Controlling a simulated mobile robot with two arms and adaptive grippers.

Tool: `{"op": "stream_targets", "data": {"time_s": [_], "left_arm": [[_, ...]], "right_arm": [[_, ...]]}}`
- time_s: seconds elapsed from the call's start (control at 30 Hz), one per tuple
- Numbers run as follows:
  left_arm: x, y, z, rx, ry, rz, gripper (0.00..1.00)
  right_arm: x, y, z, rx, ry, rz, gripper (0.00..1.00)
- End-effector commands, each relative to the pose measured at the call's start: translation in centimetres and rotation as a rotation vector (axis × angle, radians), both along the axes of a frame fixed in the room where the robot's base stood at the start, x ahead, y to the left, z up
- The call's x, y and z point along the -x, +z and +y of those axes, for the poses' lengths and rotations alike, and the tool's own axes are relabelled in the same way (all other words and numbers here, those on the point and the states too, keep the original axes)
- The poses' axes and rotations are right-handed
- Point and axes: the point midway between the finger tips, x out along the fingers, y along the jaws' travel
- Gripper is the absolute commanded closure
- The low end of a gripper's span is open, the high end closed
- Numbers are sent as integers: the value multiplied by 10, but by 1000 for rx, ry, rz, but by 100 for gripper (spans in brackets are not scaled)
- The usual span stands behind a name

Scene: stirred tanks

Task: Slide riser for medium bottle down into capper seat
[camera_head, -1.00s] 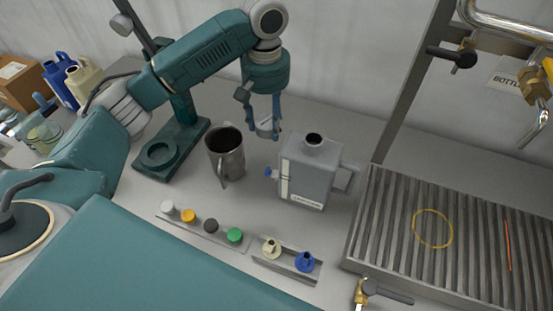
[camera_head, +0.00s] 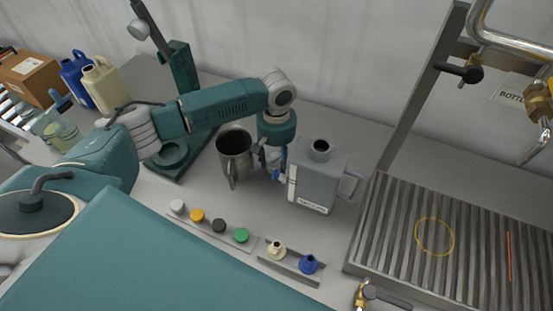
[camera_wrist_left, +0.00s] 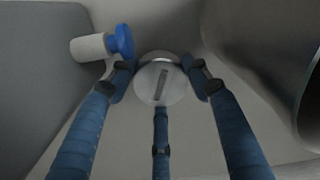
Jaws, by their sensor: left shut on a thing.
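My left gripper (camera_head: 273,163) is low between the steel mug and the grey canister. In the left wrist view its blue fingers (camera_wrist_left: 160,85) are shut around a round, pale metal piece with a dark slot across its top, apparently the riser (camera_wrist_left: 150,84). In the head view the arm and fingers mostly hide this piece. I cannot tell whether it touches the table. The green capper stands to the left, with its round ring seat (camera_head: 173,154) low on its base, apart from my gripper. My arm passes in front of its column. My right gripper is not in view.
The steel mug (camera_head: 237,160) is close left of the gripper, the grey canister (camera_head: 318,180) with a blue-tipped spout close right. Several caps (camera_head: 219,226) stand on a strip in front, beside a rail (camera_head: 290,268) with two nozzles. A ribbed drain tray (camera_head: 390,230) lies right.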

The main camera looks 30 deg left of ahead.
Motion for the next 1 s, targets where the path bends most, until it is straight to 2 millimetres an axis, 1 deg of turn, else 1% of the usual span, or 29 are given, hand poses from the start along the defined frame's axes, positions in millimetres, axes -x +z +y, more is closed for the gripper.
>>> {"op": "stream_targets", "data": {"time_s": [0.23,0.27,0.3,0.57,0.67,0.77,0.87,1.0], "left_arm": [[0,-2,0,1,0,0,82],[0,-3,0,1,0,0,49],[0,-2,0,1,0,0,44],[0,-2,0,0,0,0,44],[0,2,0,0,-1,-1,44],[-1,12,-1,1,-2,-2,44],[-1,31,-1,2,-1,-4,44],[-2,63,-1,3,-1,-5,44]], "right_arm": [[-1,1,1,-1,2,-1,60],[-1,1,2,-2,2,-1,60],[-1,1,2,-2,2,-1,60],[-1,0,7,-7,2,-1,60],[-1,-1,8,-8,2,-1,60],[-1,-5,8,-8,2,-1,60],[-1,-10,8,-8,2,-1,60],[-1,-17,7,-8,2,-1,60]]}}
